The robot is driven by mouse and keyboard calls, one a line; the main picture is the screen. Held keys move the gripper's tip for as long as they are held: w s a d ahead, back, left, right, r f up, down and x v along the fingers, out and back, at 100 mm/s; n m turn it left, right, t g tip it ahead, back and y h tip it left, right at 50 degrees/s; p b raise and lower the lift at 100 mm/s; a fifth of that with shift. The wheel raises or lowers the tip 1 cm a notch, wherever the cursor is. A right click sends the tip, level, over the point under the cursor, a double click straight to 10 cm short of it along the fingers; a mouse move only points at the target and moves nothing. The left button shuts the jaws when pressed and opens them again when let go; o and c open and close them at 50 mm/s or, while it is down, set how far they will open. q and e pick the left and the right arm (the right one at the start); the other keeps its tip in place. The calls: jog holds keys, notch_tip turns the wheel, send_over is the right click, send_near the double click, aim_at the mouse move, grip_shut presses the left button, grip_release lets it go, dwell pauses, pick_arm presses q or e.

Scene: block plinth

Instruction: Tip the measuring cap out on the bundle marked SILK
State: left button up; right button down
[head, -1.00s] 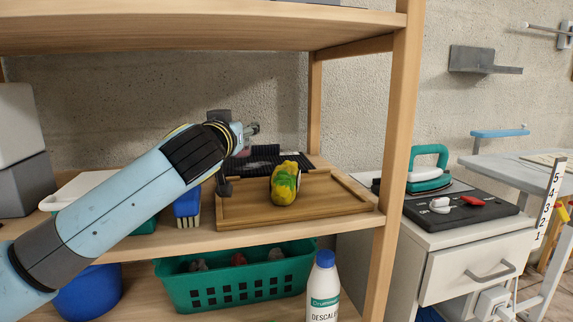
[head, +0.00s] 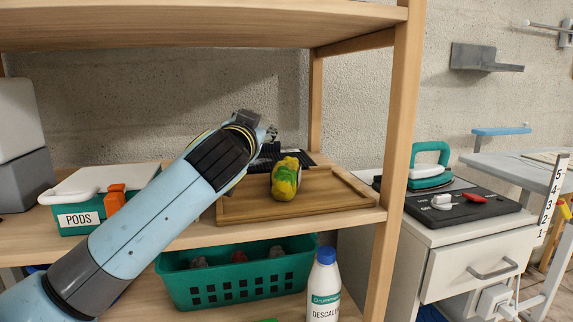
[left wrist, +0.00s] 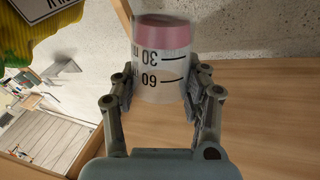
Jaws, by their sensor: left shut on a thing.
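My left gripper (left wrist: 160,95) is shut on the measuring cap (left wrist: 163,62), a pale see-through cup with black marks 30 and 60 and a pink band at the picture's top end. The numbers look upside down in the left wrist view. In the head view my left gripper (head: 268,134) is above and behind the bundle; the cap is hard to make out there. The yellow-green bundle (head: 285,180) sits on the wooden tray (head: 325,203). Part of the bundle (left wrist: 20,50) shows at the wrist view's upper left, with a cut-off label that I cannot read fully. My right gripper is out of view.
A box marked PODS (head: 78,219) with an orange piece (head: 114,198) stands left on the shelf. A black ribbed mat (head: 298,159) lies behind the tray. The shelf post (head: 396,130) rises at the right. A green basket (head: 235,290) and white bottle (head: 324,285) are below.

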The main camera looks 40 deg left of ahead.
pick_arm(q)
jog(key=shift+w+d+r, duration=0.1)
jog(key=shift+d+r, duration=0.15)
jog(key=shift+d, duration=0.05)
jog(key=shift+w+d+m, duration=0.15)
jog(key=shift+d+m, duration=0.3)
jog(key=shift+m, duration=0.25)
jog(key=m, duration=0.1)
jog(key=d, duration=0.1)
jog(key=d+m, duration=0.1)
jog(key=shift+w+f+m+t, duration=0.3)
jog(key=shift+w+f, duration=0.05)
jog(key=shift+f, duration=0.15)
jog(key=shift+d+m+p, duration=0.15)
jog(key=shift+m+p, duration=0.25)
jog(key=shift+m, duration=0.2)
jog(key=shift+w+r+m+h, duration=0.1)
jog(key=shift+r+m+h, duration=0.15)
jog(key=shift+m, duration=0.25)
jog(key=shift+d+m+p, duration=0.2)
jog(key=shift+m+p, duration=0.5)
jog(key=shift+m, duration=0.2)
